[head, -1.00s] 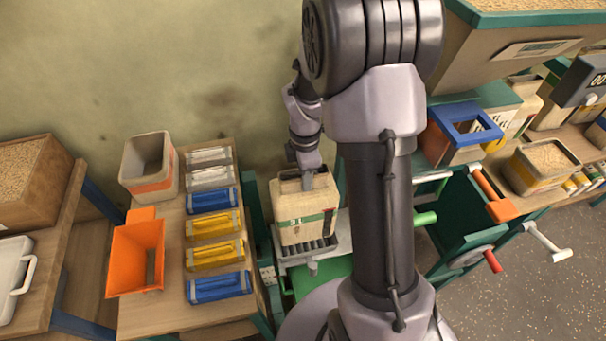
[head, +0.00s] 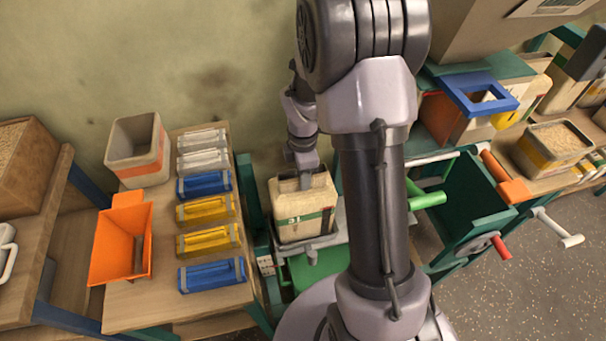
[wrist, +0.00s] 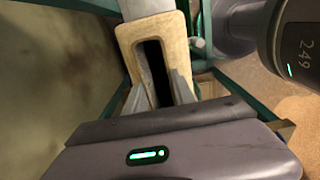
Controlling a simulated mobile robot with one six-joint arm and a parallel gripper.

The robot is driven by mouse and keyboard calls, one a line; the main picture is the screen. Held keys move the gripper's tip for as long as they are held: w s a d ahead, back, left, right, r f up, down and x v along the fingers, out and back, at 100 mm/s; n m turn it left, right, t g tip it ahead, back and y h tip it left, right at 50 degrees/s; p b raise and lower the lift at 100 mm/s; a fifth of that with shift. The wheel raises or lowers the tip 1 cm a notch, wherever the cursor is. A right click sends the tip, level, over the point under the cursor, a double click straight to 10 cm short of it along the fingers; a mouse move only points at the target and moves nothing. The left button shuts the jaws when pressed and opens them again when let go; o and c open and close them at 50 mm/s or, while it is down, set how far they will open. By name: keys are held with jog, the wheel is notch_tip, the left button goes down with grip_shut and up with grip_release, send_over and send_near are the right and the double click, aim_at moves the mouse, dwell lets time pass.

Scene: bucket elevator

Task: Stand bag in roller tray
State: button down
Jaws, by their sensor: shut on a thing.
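The beige bag (head: 302,212), with a green band and a "31" mark, is upright at the grey roller tray (head: 312,246). It covers the rollers, and I cannot tell whether its base rests fully on them. My gripper (head: 303,182) is at the bag's top, shut on it. The fingertips are partly hidden there. In the wrist view the bag's top (wrist: 178,62) shows as a tan rim around a dark slot, just beyond the gripper body.
A bench to the left holds blue (head: 212,274), yellow and white packs, an orange scoop (head: 122,240) and a bin (head: 138,150). A green crank machine (head: 460,215) with a blue frame (head: 480,95) stands to the right. The wall is close behind.

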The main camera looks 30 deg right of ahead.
jog(key=shift+f, duration=0.2)
jog(key=shift+f+b, duration=0.3)
jog(key=shift+f, duration=0.05)
jog(key=c, duration=1)
grip_release()
jog(key=shift+o, duration=0.2)
jog(key=shift+r, duration=0.1)
